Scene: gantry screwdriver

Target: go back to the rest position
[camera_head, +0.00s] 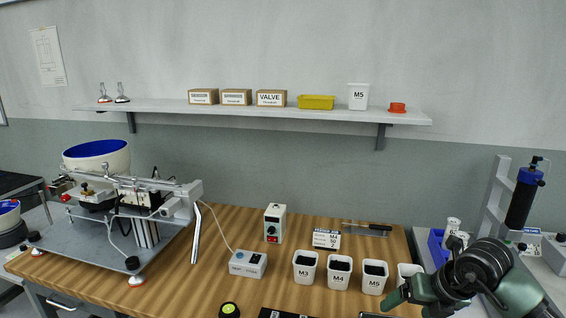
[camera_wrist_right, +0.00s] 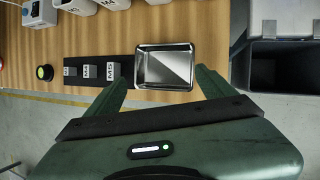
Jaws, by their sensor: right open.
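My right gripper (camera_head: 393,298) reaches in from the lower right in the head view, over the front right part of the wooden workbench (camera_head: 215,225). In the right wrist view its two green fingers (camera_wrist_right: 162,76) are spread apart with nothing between them. A shiny metal tray (camera_wrist_right: 166,86) lies on the bench beyond and between the fingertips. My left gripper is in neither view.
White bins labelled M3 (camera_head: 305,275), M4 (camera_head: 339,280) and M5 (camera_head: 373,285) stand near the arm. A dark strip (camera_wrist_right: 88,70) with labelled blocks lies beside the tray. A screw-feeding machine (camera_head: 125,215) stands left. A shelf (camera_head: 260,109) hangs above.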

